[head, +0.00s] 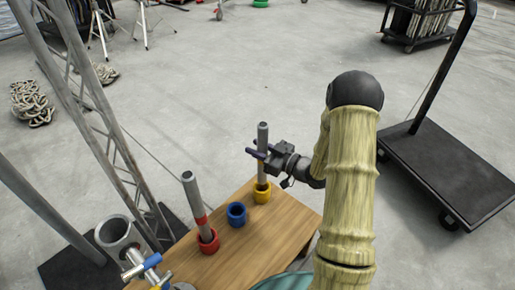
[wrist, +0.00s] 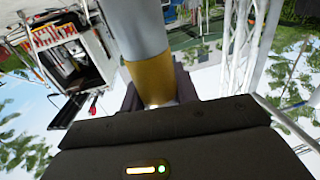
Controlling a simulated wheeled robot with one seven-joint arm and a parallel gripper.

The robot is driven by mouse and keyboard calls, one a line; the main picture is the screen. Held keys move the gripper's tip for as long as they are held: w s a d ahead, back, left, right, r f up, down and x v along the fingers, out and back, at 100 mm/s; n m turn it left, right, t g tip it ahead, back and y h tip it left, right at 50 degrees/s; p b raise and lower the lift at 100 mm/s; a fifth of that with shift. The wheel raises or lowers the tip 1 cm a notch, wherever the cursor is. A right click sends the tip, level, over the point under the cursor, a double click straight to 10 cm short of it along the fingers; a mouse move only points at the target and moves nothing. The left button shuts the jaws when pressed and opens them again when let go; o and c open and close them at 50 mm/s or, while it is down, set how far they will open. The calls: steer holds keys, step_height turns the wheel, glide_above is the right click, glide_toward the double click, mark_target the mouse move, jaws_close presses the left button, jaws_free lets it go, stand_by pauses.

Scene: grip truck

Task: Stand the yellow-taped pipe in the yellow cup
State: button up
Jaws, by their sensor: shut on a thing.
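The grey yellow-taped pipe (head: 263,135) stands upright over the yellow cup (head: 262,196) at the table's far right. Its lower end appears to be inside the cup's mouth; how deep it sits is not clear.
A red-taped pipe (head: 191,190) leans slightly in a red cup (head: 208,243). An empty blue cup (head: 237,222) stands between the red and yellow cups on the wooden table (head: 235,262). Metal pipe fittings (head: 118,235) are at the left. A black cart (head: 448,175) stands right.

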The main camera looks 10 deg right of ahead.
steer(key=shift+f+b, duration=1.3)
steer(key=shift+f, duration=0.8)
stand_by(0.6)
steer(key=shift+f+b, duration=1.15)
steer(key=shift+f, duration=1.05)
steer(key=o, duration=1.2)
steer(key=shift+s+d, duration=0.1)
steer(key=shift+d, duration=0.05)
steer(key=p+v, duration=0.5)
steer(key=v, duration=1.2)
steer(key=shift+r, duration=0.15)
